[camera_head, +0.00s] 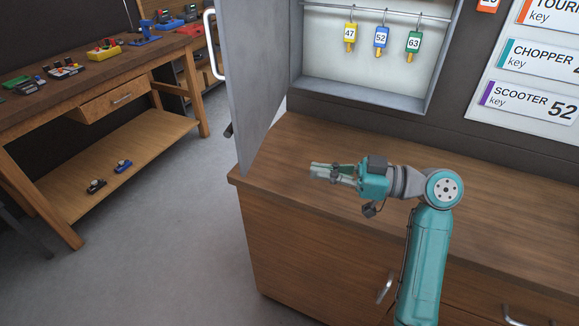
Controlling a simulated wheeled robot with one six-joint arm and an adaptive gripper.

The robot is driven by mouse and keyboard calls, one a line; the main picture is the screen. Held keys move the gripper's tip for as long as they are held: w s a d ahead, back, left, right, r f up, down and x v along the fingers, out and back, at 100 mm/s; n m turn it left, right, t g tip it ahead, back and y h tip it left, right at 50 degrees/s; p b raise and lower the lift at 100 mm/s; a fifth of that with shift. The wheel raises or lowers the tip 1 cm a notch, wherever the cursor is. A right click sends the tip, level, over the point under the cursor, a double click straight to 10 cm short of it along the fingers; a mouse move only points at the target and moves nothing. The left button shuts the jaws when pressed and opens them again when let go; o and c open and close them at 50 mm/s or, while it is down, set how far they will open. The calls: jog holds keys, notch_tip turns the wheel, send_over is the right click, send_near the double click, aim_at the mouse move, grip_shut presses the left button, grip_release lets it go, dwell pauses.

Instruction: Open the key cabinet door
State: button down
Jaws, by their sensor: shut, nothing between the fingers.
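The key cabinet (357,96) is a grey metal box on the wall above the wooden counter. Its door (258,75) is swung wide open on the left side, with a white handle (213,45) on its far edge. Three keys hang from a rod inside: yellow tag 47 (349,33), blue tag 52 (381,37) and green tag 63 (414,42). My gripper (314,172) is shut and empty above the counter, pointing left, in front of and below the cabinet. It is apart from the door and the handle.
The wooden counter (480,225) spans the front, with handles on its face. A sign board (530,85) lists keys at the right. A workbench (100,90) with several tools stands at left. Grey floor (190,220) between is clear.

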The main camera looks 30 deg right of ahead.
aim_at(246, 161)
jog(key=x, duration=1.3)
jog(key=shift+a, duration=0.1)
